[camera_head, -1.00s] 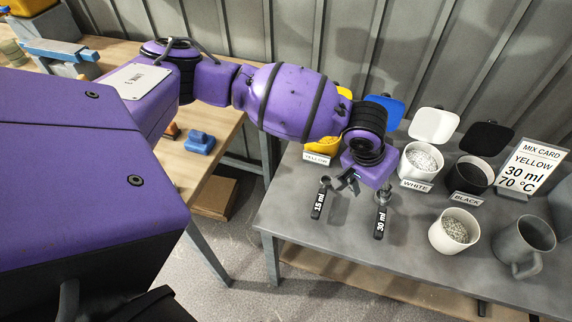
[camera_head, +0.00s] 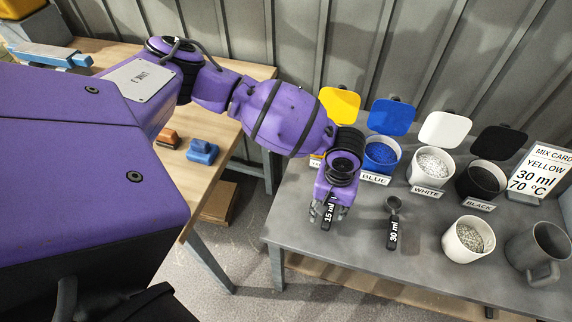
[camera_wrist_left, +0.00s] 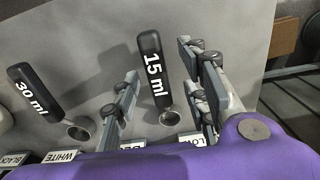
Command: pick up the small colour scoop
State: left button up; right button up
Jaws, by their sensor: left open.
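The small 15 ml scoop (camera_head: 328,219) lies on the grey table, its black handle toward the front edge; my gripper partly covers it in the head view. In the left wrist view the whole scoop (camera_wrist_left: 154,72) shows, with a round metal bowl and a white "15 ml" label. My left gripper (camera_head: 329,207) is open over it, pointing down. In the wrist view its fingers (camera_wrist_left: 160,70) stand on either side of the scoop, apart from it. The larger 30 ml scoop (camera_head: 393,228) lies to the right. My right gripper is in neither view.
Behind stand open pots of blue (camera_head: 381,157), white (camera_head: 430,168) and black (camera_head: 481,181) pigment; my arm hides most of the yellow one. A cup of grey granules (camera_head: 468,240), a grey mug (camera_head: 538,252) and a mix card (camera_head: 540,172) stand at the right.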

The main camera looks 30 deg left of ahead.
pick_arm(q)
jog(key=shift+d+f, duration=0.2)
jog(key=shift+f, duration=0.65)
jog(key=shift+w, duration=0.1)
jog(key=shift+c, duration=0.3)
grip_shut()
jog(key=shift+r, duration=0.15)
